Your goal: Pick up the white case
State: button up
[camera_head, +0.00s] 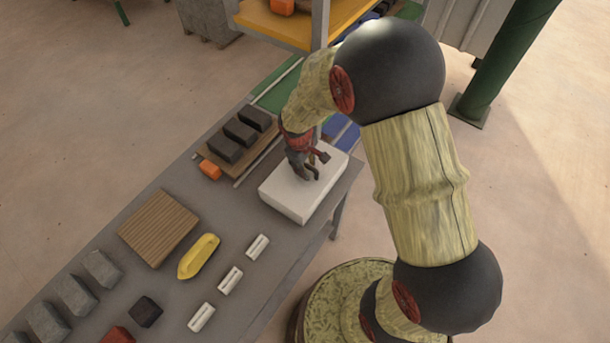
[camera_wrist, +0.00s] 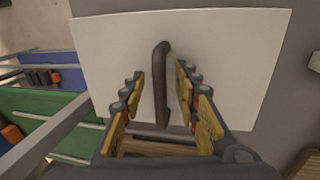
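The white case (camera_head: 291,200) lies flat at the far right end of the grey table. It is a low white box, and its top fills the upper part of the wrist view (camera_wrist: 235,50). A dark bar-shaped handle (camera_wrist: 161,70) stands out from its top. My gripper (camera_head: 309,173) is over the case in the head view. In the wrist view my gripper (camera_wrist: 160,83) is open, with one finger on each side of the handle and a gap on both sides. The handle is mostly hidden by the fingers in the head view.
On the grey table (camera_head: 235,205) are a wooden board (camera_head: 158,229), a yellow object (camera_head: 198,256), several white blocks and several grey blocks. Dark blocks sit on a wooden tray (camera_head: 232,165) left of the case, near an orange block (camera_head: 209,169). A shelf post (camera_head: 320,30) rises behind.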

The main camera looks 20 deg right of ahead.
jog(key=shift+r, duration=0.1)
jog(key=shift+c, duration=0.4)
jog(key=c, duration=0.7)
grip_shut()
